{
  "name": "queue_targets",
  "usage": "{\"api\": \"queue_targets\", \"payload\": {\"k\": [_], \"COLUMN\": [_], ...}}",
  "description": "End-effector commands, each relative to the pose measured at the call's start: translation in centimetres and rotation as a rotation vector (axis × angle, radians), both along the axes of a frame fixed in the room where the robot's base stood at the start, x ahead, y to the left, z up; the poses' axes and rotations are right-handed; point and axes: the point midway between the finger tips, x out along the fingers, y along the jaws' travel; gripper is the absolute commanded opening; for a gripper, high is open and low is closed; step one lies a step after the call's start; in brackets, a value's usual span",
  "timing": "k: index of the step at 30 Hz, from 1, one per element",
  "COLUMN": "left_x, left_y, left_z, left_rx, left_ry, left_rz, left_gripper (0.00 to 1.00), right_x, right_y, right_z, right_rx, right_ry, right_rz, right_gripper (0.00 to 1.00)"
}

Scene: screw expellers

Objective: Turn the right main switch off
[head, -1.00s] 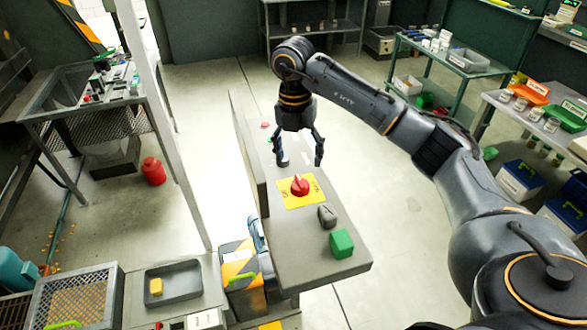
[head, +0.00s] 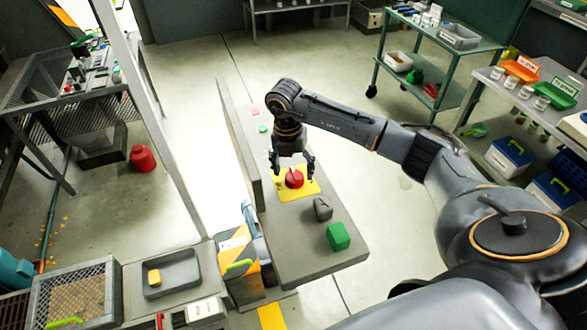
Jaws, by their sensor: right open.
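The main switch (head: 294,179) is a red rotary knob on a yellow plate (head: 308,188), set on the grey sloping control panel (head: 285,240). My right gripper (head: 294,172) is open and points down, with a finger on each side of the red knob. It is low over the yellow plate; I cannot tell whether the fingers touch the knob. The gripper hides part of the plate and the knob's far side. My left gripper is out of view.
A dark grey knob (head: 322,209) and a green block (head: 338,236) are nearer on the panel. Red (head: 255,112) and green (head: 262,129) buttons lie beyond the gripper. An upright plate (head: 240,145) borders the panel's left side. A grey tray (head: 171,272) stands at lower left.

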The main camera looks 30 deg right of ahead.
Motion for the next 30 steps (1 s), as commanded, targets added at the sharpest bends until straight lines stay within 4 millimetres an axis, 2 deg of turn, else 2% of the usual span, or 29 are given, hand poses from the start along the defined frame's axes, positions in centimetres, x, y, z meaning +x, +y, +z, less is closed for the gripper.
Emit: {"api": "queue_targets", "payload": {"k": [1,5,14,22,30], "left_x": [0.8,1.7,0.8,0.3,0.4], "left_y": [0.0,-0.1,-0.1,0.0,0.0], "left_z": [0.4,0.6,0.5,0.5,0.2], "left_rx": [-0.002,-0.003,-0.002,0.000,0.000], "left_ry": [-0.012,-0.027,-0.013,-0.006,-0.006], "left_rz": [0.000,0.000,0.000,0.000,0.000], "left_gripper": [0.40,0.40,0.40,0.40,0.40], "right_x": [-0.1,-0.1,-0.1,-0.1,-0.1], "right_y": [0.0,-0.1,-0.1,-0.1,-0.1], "right_z": [-0.5,-1.3,-1.7,-1.6,-1.7], "right_rx": [0.000,0.000,0.000,0.000,0.000], "right_ry": [0.001,0.000,-0.001,-0.001,-0.001], "right_rz": [0.000,0.000,0.001,0.001,0.018], "right_gripper": [0.72,0.72,0.72,0.19,0.17]}}
